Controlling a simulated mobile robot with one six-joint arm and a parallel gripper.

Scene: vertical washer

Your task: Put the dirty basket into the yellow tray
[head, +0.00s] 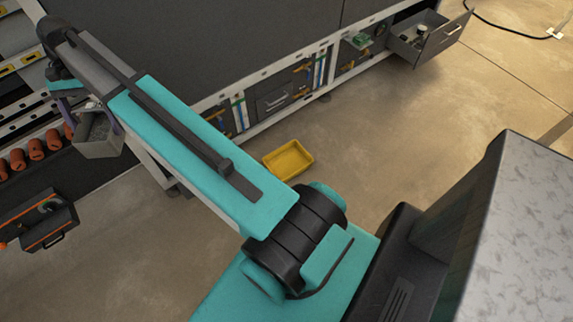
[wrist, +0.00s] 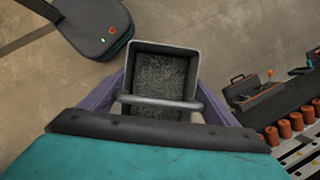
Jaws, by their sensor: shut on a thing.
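The dirty basket (head: 98,137) is a small grey box with an open top. It hangs at the left of the head view, at the end of my arm. In the wrist view the basket (wrist: 160,72) shows from above, with a dark speckled inside and a grey handle bar across its near side. My gripper (wrist: 160,104), with purple fingers, is shut on this handle. In the head view my gripper (head: 88,108) is partly hidden by the arm. The yellow tray (head: 288,160) lies on the floor near the machine's base, apart from the basket, and looks empty.
A long dark machine (head: 220,45) stands at the back, with an open drawer (head: 425,38) at the upper right. Several orange cylinders (head: 36,150) stand at the left edge, above an open toolbox (head: 40,220). The floor around the tray is clear.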

